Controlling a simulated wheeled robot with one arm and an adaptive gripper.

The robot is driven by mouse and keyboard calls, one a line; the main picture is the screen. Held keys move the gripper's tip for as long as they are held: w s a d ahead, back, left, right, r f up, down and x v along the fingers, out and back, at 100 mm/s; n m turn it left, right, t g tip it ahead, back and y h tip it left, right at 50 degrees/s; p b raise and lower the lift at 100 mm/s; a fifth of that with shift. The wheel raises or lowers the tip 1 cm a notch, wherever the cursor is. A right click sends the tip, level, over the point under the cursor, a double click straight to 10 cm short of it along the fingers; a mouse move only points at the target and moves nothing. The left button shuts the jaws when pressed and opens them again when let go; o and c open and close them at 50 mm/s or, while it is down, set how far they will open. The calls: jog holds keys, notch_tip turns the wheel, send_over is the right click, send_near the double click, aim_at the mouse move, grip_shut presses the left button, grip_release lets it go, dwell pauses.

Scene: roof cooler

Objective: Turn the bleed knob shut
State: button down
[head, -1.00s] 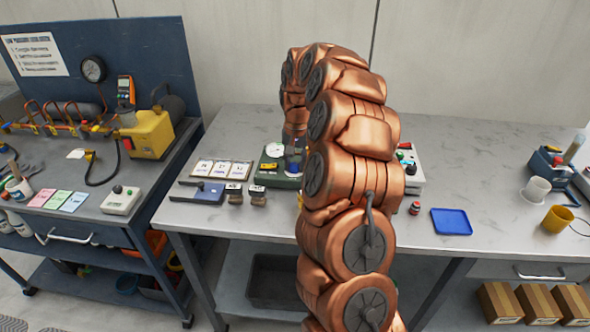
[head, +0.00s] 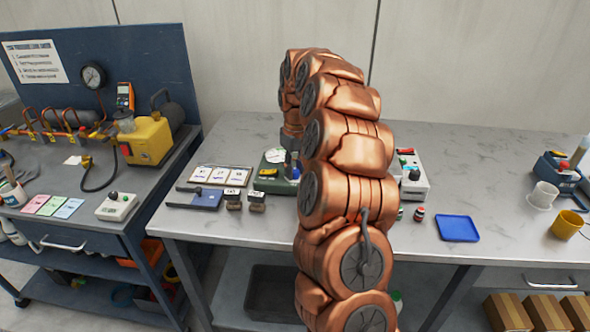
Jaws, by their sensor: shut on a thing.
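My arm arches over the grey workbench (head: 250,140) and comes down at a green unit (head: 272,180) with a round white dial. The grey end of my gripper (head: 291,150) shows only partly beside the arm, over the right of this unit. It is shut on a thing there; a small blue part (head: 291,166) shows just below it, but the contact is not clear. I cannot make out the bleed knob for certain; my arm hides the right part of the green unit and the bench behind it.
A white box (head: 413,176) with a black knob stands right of my arm. A blue tray (head: 457,228) lies nearby. Black stamps (head: 256,201) and framed cards (head: 219,176) lie left. A cart with a yellow pump (head: 149,140) stands at far left.

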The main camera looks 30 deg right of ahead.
aim_at(295, 169)
jog(key=shift+n, duration=0.5)
dwell(0.3)
jog(key=c, duration=0.8)
grip_release()
jog(key=shift+r, duration=0.1)
jog(key=r, duration=1.1)
jog(key=shift+d+r, duration=0.2)
jog(key=shift+r, duration=0.2)
